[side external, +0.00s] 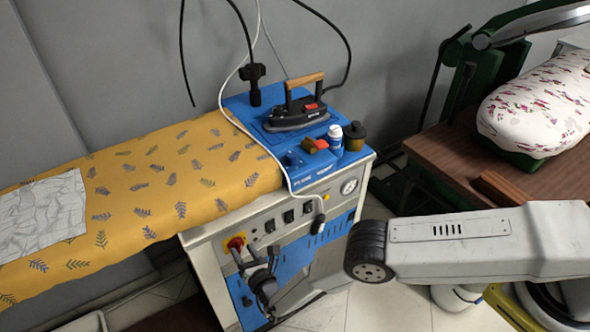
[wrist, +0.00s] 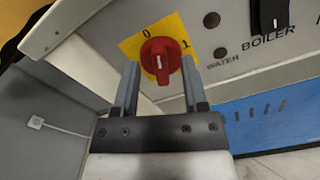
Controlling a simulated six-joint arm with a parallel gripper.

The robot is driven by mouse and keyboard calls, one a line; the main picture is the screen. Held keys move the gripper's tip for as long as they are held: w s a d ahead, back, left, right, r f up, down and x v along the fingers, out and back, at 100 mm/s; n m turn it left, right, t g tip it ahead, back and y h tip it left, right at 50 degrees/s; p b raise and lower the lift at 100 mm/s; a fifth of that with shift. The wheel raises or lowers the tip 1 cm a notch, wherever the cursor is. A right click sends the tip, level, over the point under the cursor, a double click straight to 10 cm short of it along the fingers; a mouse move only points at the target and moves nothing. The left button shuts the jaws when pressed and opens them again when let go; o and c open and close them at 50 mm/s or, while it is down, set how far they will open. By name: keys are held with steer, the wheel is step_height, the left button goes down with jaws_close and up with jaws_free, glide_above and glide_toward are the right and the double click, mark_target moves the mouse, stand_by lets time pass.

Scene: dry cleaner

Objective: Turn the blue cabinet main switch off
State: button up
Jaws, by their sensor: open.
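The main switch is a red rotary knob (wrist: 165,50) on a yellow plate marked 0 and 1. It sits on the pale front panel of the blue-topped ironing cabinet (side external: 290,228), and also shows at the panel's left end in the side view (side external: 236,243). A white line on the knob runs roughly up and down in the wrist view; I cannot tell which number it indicates. My gripper (wrist: 160,80) is open, its two fingers on either side of the knob's lower part. Whether they touch it cannot be told. In the side view my gripper (side external: 246,259) is partly hidden among dark parts.
A BOILER rocker switch (wrist: 269,15) and a WATER lamp (wrist: 220,53) lie right of the knob. An iron (side external: 296,112) and small bottles (side external: 354,136) stand on the cabinet top. A yellow patterned ironing board (side external: 140,185) extends left.

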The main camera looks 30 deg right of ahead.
steer(key=shift+w, duration=0.4)
steer(key=shift+c, duration=0.2)
jaws_close()
steer(key=shift+n, duration=0.4)
steer(key=shift+a+n, duration=0.2)
steer(key=shift+n, duration=1.7)
